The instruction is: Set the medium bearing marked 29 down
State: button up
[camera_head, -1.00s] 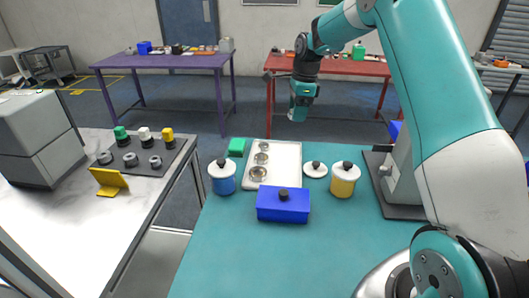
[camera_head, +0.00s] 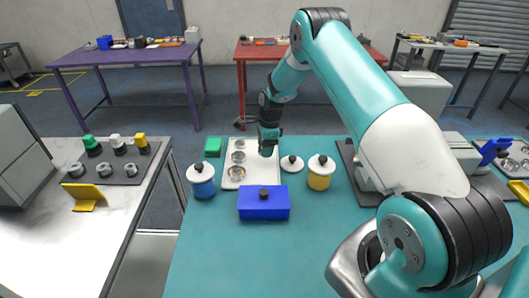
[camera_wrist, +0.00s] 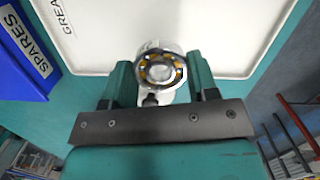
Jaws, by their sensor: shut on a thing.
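My gripper (camera_head: 268,148) is over the right part of the white tray (camera_head: 262,176), with the arm reaching in from the right. In the wrist view, my gripper (camera_wrist: 160,84) is shut on a metal bearing (camera_wrist: 160,69) with amber parts in its ring. The bearing sits between the two teal fingers, with its round face toward the camera. Its mark 29 cannot be read, and I cannot tell whether it touches the tray. Several round metal pieces or recesses line the tray's left side.
A blue box (camera_head: 263,203), labelled SPARES in the wrist view, stands in front of the tray. A blue pot (camera_head: 201,182) stands left, a white lid (camera_head: 292,163) and yellow pot (camera_head: 320,176) right. A green block (camera_head: 213,147) lies beside the tray. The teal table's front is clear.

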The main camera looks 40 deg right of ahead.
aim_at(264, 161)
jog(key=shift+f+p, duration=0.55)
jog(key=shift+f, duration=1.5)
jog(key=shift+f, duration=0.15)
jog(key=o, duration=1.1)
jog(key=shift+c, duration=0.2)
